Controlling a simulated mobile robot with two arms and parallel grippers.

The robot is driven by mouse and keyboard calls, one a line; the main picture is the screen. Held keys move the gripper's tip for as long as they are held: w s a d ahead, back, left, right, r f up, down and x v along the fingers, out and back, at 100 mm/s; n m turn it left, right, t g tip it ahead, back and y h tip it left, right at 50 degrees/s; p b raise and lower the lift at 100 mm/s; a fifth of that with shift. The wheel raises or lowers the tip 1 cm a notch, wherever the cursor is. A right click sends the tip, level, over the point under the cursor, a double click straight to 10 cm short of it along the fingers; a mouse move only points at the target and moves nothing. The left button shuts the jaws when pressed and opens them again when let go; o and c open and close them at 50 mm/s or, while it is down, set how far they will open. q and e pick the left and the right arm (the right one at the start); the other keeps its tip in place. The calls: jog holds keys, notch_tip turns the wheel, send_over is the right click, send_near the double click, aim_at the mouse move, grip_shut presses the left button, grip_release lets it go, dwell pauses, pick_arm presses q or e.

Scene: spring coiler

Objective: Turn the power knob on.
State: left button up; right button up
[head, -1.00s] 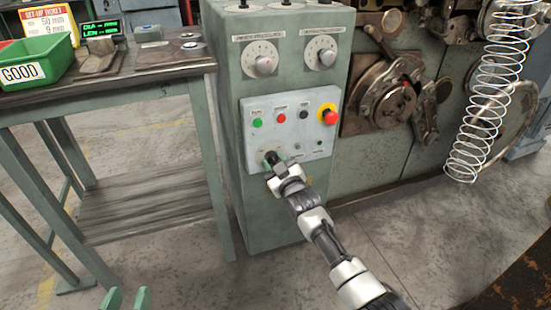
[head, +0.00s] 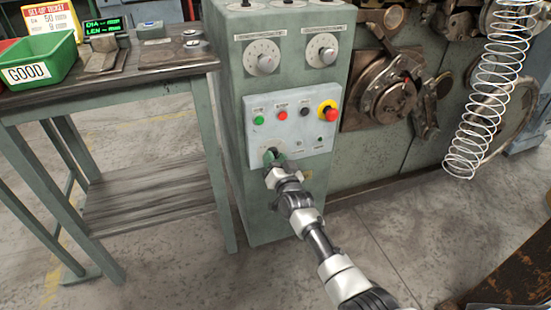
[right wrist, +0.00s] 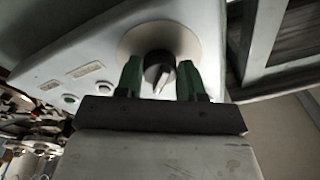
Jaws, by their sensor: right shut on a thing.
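The power knob (right wrist: 159,70) is black with a pale pointer on a round light plate, seen in the right wrist view. Its pointer slants downward and slightly left there. My right gripper (right wrist: 159,80) has one green finger on each side of the knob and is shut on it. In the head view my right gripper (head: 271,156) is at the lower left of the grey control panel (head: 290,135) and mostly hides the knob. My left gripper is out of view.
Green (head: 258,119), red (head: 282,115) and black (head: 305,110) buttons and a red emergency stop (head: 328,113) sit above the knob. Two dials are higher on the green cabinet (head: 285,210). A workbench (head: 110,92) stands at left. A large wire coil (head: 485,100) hangs at right.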

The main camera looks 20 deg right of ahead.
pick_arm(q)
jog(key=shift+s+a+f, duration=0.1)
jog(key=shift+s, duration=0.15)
pick_arm(e)
jog(key=shift+m, duration=0.6)
jog(key=o, duration=0.9)
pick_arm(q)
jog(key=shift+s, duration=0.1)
pick_arm(e)
jog(key=shift+s, duration=0.15)
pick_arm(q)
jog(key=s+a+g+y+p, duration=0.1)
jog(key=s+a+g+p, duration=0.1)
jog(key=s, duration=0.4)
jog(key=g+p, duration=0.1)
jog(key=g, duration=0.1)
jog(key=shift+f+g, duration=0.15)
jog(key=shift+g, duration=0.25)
pick_arm(e)
jog(key=s, duration=0.3)
jog(key=s+f, duration=0.1)
jog(key=s, duration=0.6)
jog(key=shift+s+d+f, duration=0.1)
jog(key=shift+s+f, duration=0.05)
jog(key=shift+s, duration=0.1)
